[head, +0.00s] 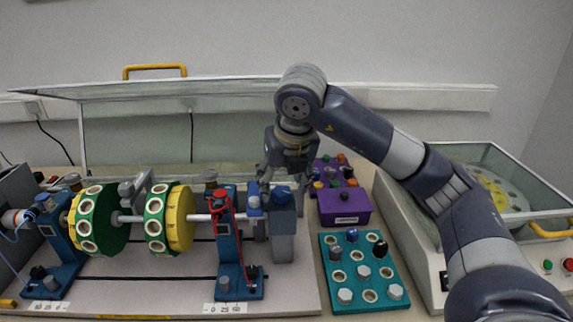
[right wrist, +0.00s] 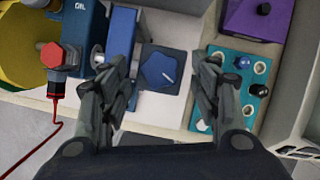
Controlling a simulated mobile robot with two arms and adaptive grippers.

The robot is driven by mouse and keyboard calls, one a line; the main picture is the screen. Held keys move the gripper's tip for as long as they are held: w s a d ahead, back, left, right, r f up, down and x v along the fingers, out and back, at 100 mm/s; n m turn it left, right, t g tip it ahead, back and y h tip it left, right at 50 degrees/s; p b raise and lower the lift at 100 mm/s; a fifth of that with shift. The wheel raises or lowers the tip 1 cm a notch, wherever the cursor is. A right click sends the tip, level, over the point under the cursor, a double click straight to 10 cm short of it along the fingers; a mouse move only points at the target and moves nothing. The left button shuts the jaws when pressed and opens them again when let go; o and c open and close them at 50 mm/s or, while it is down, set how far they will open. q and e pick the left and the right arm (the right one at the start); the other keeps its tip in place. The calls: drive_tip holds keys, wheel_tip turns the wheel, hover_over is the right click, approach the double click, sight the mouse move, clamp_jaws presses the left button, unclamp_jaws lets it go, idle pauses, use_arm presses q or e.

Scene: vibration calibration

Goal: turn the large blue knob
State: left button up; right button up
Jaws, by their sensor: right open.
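The large blue knob (right wrist: 158,70) shows in the right wrist view as a faceted cap with a white pointer line, on top of a grey block. In the head view the knob (head: 282,195) sits on the upright block right of the shaft rig. My right gripper (head: 286,183) hangs over the block, pointing down. In the right wrist view my right gripper (right wrist: 162,78) is open, with one finger on each side of the knob and gaps between. I see no contact. My left gripper is in neither view.
The shaft rig with green and yellow discs (head: 170,218) stands left. A teal tray (head: 334,291) with bolts and a purple box (head: 343,208) lie right of the block. A red-capped fitting (right wrist: 52,54) with a red cable is left in the wrist view.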

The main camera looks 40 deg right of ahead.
drive_tip(key=v, duration=1)
